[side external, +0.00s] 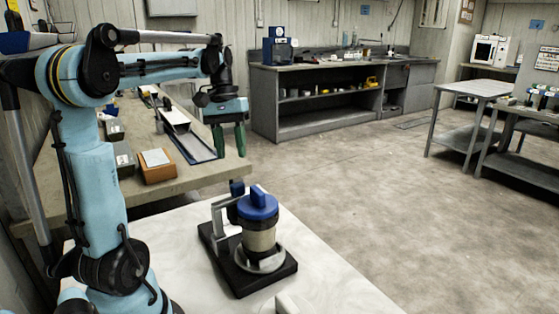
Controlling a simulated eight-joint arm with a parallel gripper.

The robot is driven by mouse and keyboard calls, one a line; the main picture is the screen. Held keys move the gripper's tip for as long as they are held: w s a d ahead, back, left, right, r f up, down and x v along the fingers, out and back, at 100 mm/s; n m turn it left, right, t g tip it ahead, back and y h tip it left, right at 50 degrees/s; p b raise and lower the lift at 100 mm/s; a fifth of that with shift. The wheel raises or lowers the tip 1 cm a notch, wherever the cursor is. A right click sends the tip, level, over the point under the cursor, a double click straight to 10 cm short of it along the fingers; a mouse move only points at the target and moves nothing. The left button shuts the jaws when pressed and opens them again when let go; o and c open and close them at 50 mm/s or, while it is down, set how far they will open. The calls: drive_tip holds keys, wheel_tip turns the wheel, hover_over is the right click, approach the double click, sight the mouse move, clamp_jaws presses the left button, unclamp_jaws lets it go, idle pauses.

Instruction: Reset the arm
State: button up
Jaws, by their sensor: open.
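My gripper (228,141) hangs at the end of my light blue arm, with its green fingers pointing down. It is open and empty, beyond the blue-capped device and in front of the long bench at the left. My arm is bent, with its forearm reaching out level to the right. The blue-capped device (259,232) stands upright on a black base plate (223,264) on the white table. A grey bracket (219,222) stands beside it. My gripper is apart from these things.
The white table (335,285) has bare room right of the device. On the long bench (75,175) lie a core liner tray (186,136) and an orange-brown box (156,166). A grey workbench (290,95) stands at the back. Grey tables (470,100) stand right; the middle floor is clear.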

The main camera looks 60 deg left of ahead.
drive_tip(key=shift+a+r+n+h, duration=0.1)
drive_tip(key=shift+n+h, duration=0.4)
drive_tip(key=shift+n, duration=1.45)
drive_tip(key=shift+a+n+h, duration=0.1)
drive_tip(key=shift+n+h, duration=0.4)
drive_tip(key=shift+n, duration=1.45)
drive_tip(key=o, duration=0.3)
drive_tip(key=shift+d+r, duration=0.1)
drive_tip(key=shift+r, duration=0.05)
drive_tip(key=o, duration=0.7)
drive_tip(key=s+d+r+y, duration=0.1)
drive_tip(key=d+r+y, duration=0.1)
drive_tip(key=d+r, duration=0.2)
drive_tip(key=shift+r, duration=0.65)
drive_tip(key=shift+o, duration=0.4)
drive_tip(key=s+d+r+y, duration=0.2)
drive_tip(key=s+d+r, duration=0.1)
drive_tip(key=d+r, duration=0.1)
drive_tip(key=shift+s+d+r, duration=0.2)
drive_tip(key=shift+r, duration=0.45)
wheel_tip(320, 180, down, 10)
drive_tip(key=shift+r, duration=0.1)
